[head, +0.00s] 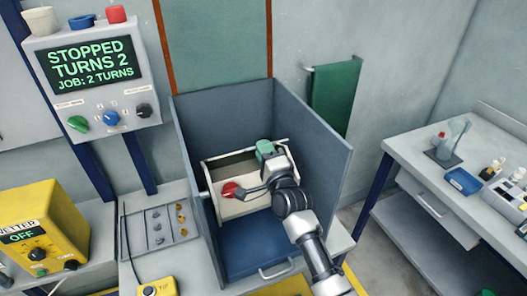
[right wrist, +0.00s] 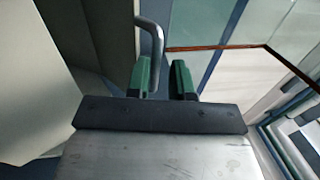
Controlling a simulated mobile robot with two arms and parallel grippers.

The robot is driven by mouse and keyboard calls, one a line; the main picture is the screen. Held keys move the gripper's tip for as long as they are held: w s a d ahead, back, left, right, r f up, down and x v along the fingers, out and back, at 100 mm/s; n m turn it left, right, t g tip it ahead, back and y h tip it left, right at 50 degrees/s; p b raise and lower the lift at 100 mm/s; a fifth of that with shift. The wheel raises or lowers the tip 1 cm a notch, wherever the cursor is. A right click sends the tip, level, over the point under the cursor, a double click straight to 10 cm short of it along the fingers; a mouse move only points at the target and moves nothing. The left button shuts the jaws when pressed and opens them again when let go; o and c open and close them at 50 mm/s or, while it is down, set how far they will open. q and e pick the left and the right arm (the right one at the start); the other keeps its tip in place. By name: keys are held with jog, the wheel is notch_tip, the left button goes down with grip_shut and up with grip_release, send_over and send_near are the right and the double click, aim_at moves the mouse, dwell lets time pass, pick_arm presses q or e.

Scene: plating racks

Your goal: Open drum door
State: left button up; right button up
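The cream drum (head: 222,170) sits inside the open-topped blue-grey tank (head: 328,155). A red knob (head: 230,190) is on its front, and a thin metal bar runs along its upper edge. My right arm reaches in from the lower right and covers part of the drum. My right gripper (head: 265,149), with green fingers, is at the drum's upper right. In the right wrist view a bent grey metal bar (right wrist: 157,45) reaches down between the fingers (right wrist: 161,82), close to the left one, with a gap on the right. Whether the drum door is open is unclear. My left gripper is out of view.
The control panel (head: 150,125) at the upper left reads STOPPED, TURNS 2, JOB: 2 TURNS. A yellow box (head: 30,215) and a tray of small parts (head: 135,220) stand left of the tank. A side table (head: 410,150) is on the right. Tank walls surround the drum closely.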

jog(key=shift+f, duration=0.1)
jog(key=b+v, duration=0.2)
jog(key=v, duration=0.9)
jog(key=shift+b, duration=0.4)
